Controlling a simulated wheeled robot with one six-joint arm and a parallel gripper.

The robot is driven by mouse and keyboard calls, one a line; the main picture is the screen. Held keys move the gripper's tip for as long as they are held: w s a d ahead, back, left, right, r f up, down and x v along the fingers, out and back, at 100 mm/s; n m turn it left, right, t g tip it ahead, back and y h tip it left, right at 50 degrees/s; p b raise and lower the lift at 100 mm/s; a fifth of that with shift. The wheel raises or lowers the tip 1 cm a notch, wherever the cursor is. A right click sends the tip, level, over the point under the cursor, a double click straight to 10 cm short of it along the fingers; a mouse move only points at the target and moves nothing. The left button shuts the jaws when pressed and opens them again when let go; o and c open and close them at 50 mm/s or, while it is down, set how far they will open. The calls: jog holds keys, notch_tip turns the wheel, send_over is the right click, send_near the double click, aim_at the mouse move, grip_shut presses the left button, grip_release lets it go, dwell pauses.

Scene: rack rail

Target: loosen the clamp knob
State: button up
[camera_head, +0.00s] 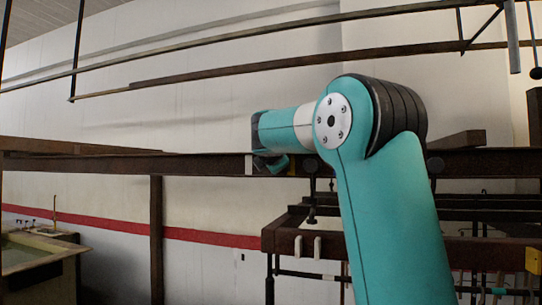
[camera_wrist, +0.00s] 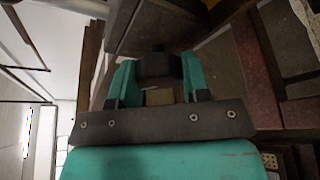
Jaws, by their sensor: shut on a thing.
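My gripper (camera_wrist: 158,78) shows in the wrist view with its teal fingers on either side of a dark, rounded clamp knob (camera_wrist: 156,66). The fingers are shut on the knob. A small tan block (camera_wrist: 159,97) shows between the fingers, nearer the palm. In the head view my gripper (camera_head: 270,163) is at the long dark rail (camera_head: 110,165). My own arm stands in front of part of the rail, and I cannot make out the knob there.
Dark hanging fittings (camera_head: 312,190) are on the rail right of my gripper. A lower dark frame (camera_head: 375,246) stands below at the right. A post (camera_head: 156,235) supports the rail at left. A basin (camera_head: 35,250) is at the lower left.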

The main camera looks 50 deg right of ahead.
jog(key=shift+n+p, duration=0.3)
jog(key=shift+n, duration=0.1)
jog(key=o, duration=0.9)
jog(key=shift+o, duration=0.2)
jog(key=shift+a, duration=0.1)
jog(key=b+v, duration=0.5)
jog(key=v, duration=1.2)
jog(key=shift+a+r+b, duration=0.15)
jog(key=shift+r+b, duration=0.15)
jog(key=shift+b, duration=0.05)
jog(key=shift+w+f, duration=0.1)
